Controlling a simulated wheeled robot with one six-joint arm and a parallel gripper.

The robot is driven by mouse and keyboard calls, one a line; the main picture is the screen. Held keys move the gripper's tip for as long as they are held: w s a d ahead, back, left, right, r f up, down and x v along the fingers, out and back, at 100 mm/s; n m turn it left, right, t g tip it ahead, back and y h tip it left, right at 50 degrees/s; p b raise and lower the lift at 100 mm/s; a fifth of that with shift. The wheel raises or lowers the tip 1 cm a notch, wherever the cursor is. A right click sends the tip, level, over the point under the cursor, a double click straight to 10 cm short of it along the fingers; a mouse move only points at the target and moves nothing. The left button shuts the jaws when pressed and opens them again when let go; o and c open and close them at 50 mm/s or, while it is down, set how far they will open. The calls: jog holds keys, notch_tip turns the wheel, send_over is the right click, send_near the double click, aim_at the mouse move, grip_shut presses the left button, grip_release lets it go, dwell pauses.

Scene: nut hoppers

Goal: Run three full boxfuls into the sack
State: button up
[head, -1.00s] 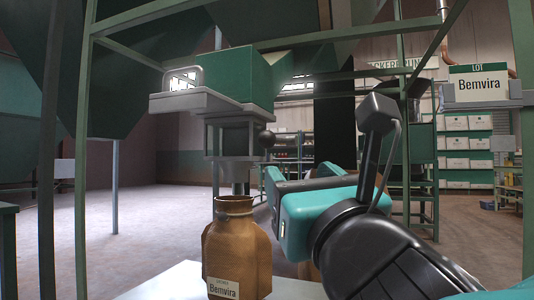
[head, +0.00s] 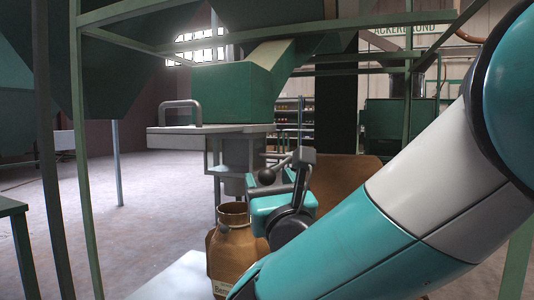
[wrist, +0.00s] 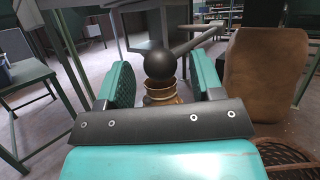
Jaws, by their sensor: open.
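The box (head: 237,152) is a grey metal body under the green hopper (head: 245,88). A flat slide plate with a loop handle (head: 182,112) sticks out to its left. A lever with a black ball knob (head: 266,177) stands out from the box, and the knob also shows in the wrist view (wrist: 160,64). The brown sack (head: 232,247) stands open-mouthed below the outlet, its label partly hidden by my arm. My gripper (head: 282,184) is open beside the knob. In the wrist view the knob appears between the fingertips, with no clear contact. The box's contents are hidden.
Green frame posts (head: 86,160) and crossbars surround the hopper. A brown bulky thing (wrist: 265,75) stands at the right in the wrist view, with a woven basket (wrist: 287,155) nearer. A light stand top (head: 180,282) lies below the sack. Floor at the left is open.

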jog(key=shift+x, duration=1.15)
